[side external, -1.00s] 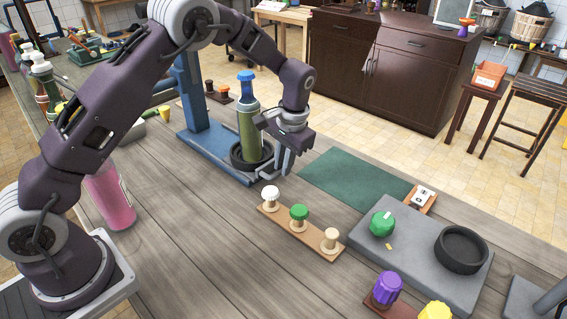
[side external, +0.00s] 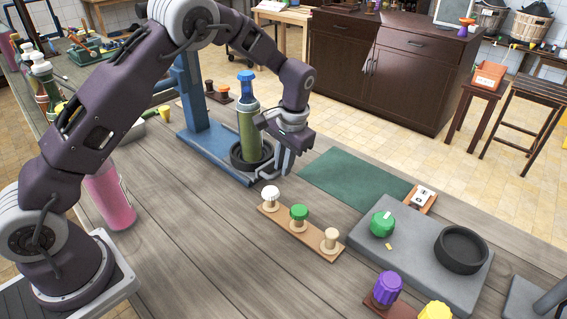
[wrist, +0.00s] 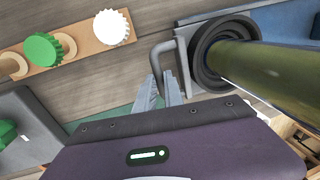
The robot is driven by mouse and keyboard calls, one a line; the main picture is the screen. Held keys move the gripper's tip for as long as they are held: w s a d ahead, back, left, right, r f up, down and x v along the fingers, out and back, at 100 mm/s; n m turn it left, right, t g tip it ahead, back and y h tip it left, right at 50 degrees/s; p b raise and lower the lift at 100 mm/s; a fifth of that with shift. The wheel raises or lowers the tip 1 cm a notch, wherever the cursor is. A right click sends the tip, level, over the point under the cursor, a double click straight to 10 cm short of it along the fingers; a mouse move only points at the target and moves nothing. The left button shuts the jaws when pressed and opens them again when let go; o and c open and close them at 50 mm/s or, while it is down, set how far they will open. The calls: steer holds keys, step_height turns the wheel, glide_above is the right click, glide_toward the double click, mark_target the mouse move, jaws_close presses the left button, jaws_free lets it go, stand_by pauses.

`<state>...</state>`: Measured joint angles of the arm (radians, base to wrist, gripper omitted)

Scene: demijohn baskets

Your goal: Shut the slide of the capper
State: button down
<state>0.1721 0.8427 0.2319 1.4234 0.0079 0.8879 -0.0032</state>
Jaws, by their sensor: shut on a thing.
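The capper is a blue stand with a column (side external: 192,92) and a flat base (side external: 207,150); its top is hidden behind my arm. Its slide carries a black ring holder (wrist: 208,75), with a green bottle (side external: 249,130) upright in it, blue cap (side external: 247,83) on top. The slide sits out toward the front end of the base, clear of the column. A grey bar handle (wrist: 157,52) sticks out from the slide. My gripper (wrist: 163,88) is low beside the bottle, its fingers shut on this handle. The exact contact is partly hidden.
A wooden strip (side external: 270,211) with white, green and tan caps lies in front of the capper. A green mat (side external: 350,180) lies right of my gripper. A pink bottle (side external: 108,200) stands near my base.

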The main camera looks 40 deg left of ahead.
stand_by(0.3)
steer(key=a, duration=1.5)
steer(key=c, duration=1.5)
jaws_free()
steer(key=shift+o, duration=0.2)
steer(key=shift+d, duration=0.1)
steer(key=r, duration=0.4)
steer(key=d+r, duration=0.1)
steer(key=r, duration=0.2)
steer(key=shift+d, duration=0.1)
